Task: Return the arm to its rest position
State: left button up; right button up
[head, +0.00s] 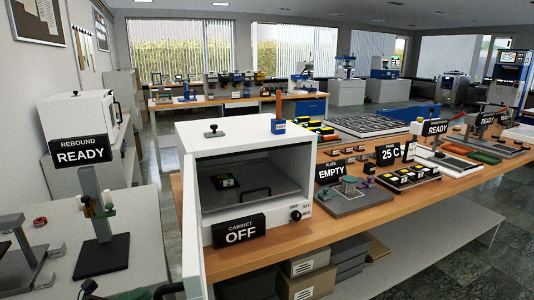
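Part of my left gripper (128,293) shows at the bottom edge, left of the cabinet's open door. Only dark and greenish pieces of it are in view; the rest is cut off, and its fingers cannot be made out clearly. It appears empty of any visible object. My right gripper is not in view. The white cabinet (250,142) stands on the wooden bench with its door (190,235) swung open toward me. A dark block (224,182) sits inside on the shelf. The cabinet's sign (239,231) reads OFF.
A stand with a dark base (102,258) and a READY sign (83,151) are on the white table at left. On the wooden bench (280,251), right of the cabinet, are a plate fixture (352,196), a probe block (408,176) and other devices. Boxes (307,284) lie underneath.

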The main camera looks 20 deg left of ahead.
pick_arm(q)
jog(key=s+d+f+n+g+y+p, duration=0.1)
jog(key=s+d+f+n+y, duration=0.35)
jog(key=f+n, duration=0.35)
jog(key=s+d+f+n+y+p, duration=0.25)
jog(key=d+f+n+y, duration=0.3)
jog(key=n, duration=0.35)
jog(key=s+d+f+n+g+y+p, duration=0.1)
jog(key=s+d+f+n+y, duration=0.3)
jog(key=f+n, duration=0.4)
jog(key=s+d+f+n+g, duration=0.3)
jog(key=s+d+n+g, duration=0.1)
jog(key=s+d, duration=0.4)
jog(key=shift+d+n+p, duration=0.3)
jog(key=shift+d+n, duration=0.05)
jog(key=shift+n, duration=0.35)
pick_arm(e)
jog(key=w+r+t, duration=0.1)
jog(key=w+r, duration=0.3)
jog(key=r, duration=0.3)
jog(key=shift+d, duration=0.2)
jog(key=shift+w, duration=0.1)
